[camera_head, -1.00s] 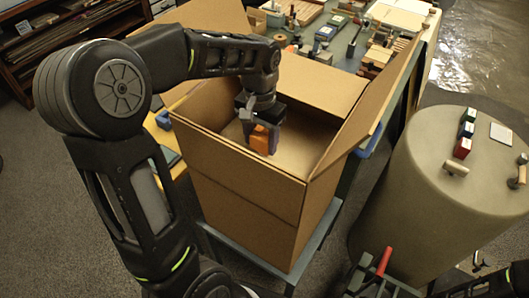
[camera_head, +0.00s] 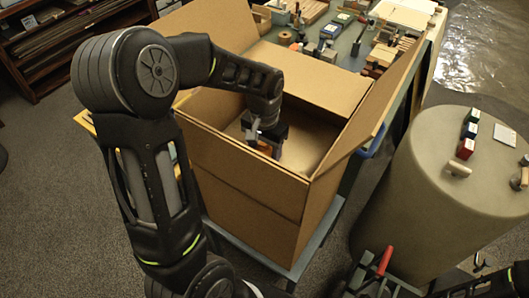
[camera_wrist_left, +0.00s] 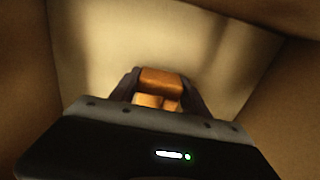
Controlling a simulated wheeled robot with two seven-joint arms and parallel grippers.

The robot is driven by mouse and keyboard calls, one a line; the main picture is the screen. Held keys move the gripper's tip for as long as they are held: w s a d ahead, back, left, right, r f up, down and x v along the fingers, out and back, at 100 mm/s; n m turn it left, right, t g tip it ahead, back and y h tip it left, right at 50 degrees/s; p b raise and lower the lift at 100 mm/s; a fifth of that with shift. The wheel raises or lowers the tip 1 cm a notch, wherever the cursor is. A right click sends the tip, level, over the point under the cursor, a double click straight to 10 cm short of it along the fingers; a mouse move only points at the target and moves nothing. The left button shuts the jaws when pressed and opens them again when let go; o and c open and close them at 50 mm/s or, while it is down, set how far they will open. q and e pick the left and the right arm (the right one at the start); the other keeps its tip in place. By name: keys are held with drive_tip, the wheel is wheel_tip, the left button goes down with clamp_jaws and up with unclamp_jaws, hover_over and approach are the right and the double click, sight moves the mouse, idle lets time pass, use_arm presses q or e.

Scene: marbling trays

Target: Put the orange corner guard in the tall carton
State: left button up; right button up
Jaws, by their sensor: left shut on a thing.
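The tall carton (camera_head: 245,190) stands open on a low stand, its flaps spread; its inside wall also fills much of the left wrist view (camera_wrist_left: 110,40). My left gripper (camera_head: 266,143) reaches down into the carton's mouth and is shut on the orange corner guard (camera_head: 265,149). In the left wrist view the guard (camera_wrist_left: 162,83) sits between the two dark fingers, with the carton's pale inside beyond it. The guard's lower part is mostly hidden by the gripper and the carton in the head view.
A large round drum (camera_head: 430,200) with small coloured blocks on top stands at the right. A bench (camera_head: 345,50) crowded with tools and blocks lies behind the carton. Bare floor shows at the left.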

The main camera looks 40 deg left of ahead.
sight(265, 151)
use_arm(q)
drive_tip(key=shift+f, duration=0.15)
drive_tip(key=o, duration=1.4)
drive_tip(key=shift+c, duration=0.2)
wheel_tip(265, 151, up, 12)
drive_tip(key=b, duration=0.1)
